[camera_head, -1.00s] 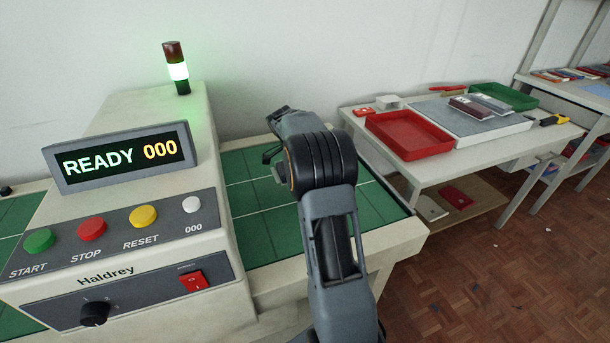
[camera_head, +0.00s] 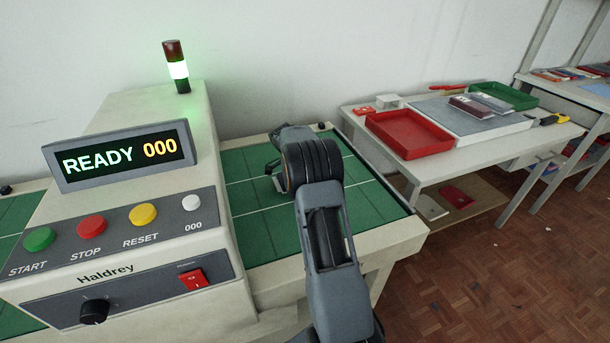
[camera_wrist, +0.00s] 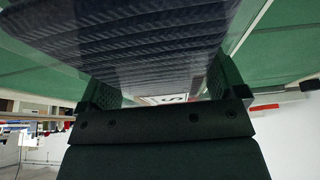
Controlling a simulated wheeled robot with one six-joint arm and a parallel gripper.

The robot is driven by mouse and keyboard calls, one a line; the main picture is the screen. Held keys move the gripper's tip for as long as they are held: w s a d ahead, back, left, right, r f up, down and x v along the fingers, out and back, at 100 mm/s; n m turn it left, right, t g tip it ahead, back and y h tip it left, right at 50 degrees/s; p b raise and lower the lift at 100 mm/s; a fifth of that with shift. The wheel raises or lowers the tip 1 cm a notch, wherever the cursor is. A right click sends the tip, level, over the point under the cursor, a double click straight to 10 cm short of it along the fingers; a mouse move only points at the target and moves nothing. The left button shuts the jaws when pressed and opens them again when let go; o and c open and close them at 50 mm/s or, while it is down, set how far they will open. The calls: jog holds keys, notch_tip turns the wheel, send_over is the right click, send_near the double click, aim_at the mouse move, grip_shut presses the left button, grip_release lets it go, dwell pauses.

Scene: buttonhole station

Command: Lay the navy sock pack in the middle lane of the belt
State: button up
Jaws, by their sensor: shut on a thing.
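The navy sock pack (camera_wrist: 130,35) fills the upper middle of the wrist view, a dark ribbed bundle in clear wrap with a small white label at its near end. My gripper (camera_wrist: 162,85) is shut on it, one finger at each side. The green belt (camera_head: 262,222) with thin white lane lines lies right of the control console in the head view. My gripper (camera_head: 273,168) is over the belt there, mostly behind my wrist. The pack is hidden in that view. I cannot tell whether it touches the belt.
The console (camera_head: 125,230) reads READY 000, and its signal tower (camera_head: 178,68) glows. A side table at right holds a red tray (camera_head: 408,136), a green tray (camera_head: 505,96) and a grey mat (camera_head: 458,122) with packs. The belt's visible surface around my arm is clear.

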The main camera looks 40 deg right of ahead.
jog(key=shift+f, duration=0.1)
jog(key=o, duration=0.8)
jog(key=p+v, duration=0.1)
jog(key=v, duration=1.1)
